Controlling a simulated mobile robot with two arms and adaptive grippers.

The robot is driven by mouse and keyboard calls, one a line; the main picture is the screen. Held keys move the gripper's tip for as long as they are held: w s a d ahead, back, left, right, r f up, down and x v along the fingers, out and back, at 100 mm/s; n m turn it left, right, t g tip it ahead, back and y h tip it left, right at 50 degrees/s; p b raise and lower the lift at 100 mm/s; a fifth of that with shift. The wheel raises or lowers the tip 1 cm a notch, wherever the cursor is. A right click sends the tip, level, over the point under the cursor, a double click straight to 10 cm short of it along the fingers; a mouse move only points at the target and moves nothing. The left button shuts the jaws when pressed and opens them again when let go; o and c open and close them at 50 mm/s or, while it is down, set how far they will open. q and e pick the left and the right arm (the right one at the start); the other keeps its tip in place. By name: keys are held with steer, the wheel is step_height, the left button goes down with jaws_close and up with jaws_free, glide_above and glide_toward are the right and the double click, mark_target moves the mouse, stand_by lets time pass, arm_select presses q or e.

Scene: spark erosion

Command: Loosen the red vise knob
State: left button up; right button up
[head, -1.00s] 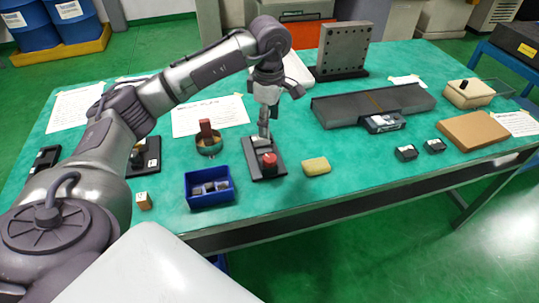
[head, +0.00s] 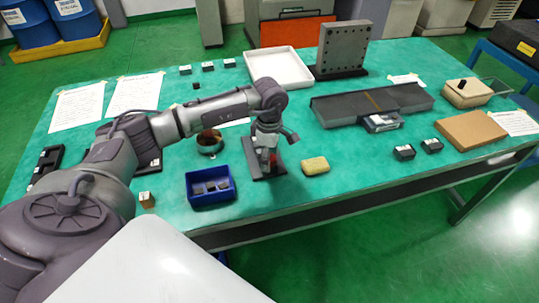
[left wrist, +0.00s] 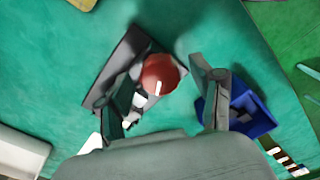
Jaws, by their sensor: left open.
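The red vise knob (left wrist: 160,73) is a round red cap with a white mark, on the end of a small dark vise (left wrist: 122,62). In the head view the vise (head: 255,172) lies on the green table, and the knob is mostly hidden by my left gripper (head: 268,155). In the left wrist view the fingers of my left gripper (left wrist: 160,82) are spread apart, and the knob appears between them. I cannot tell whether either finger touches it. My right gripper is not in view.
A blue bin (head: 211,197) with small parts stands left of the vise. A yellow sponge (head: 315,166) lies just right of it. A round bowl (head: 210,142) stands behind the bin. A dark plate (head: 372,104) and a white tray (head: 279,68) lie farther back.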

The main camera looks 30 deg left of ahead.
arm_select(q)
steer(key=c, duration=1.1)
steer(key=shift+c, duration=0.2)
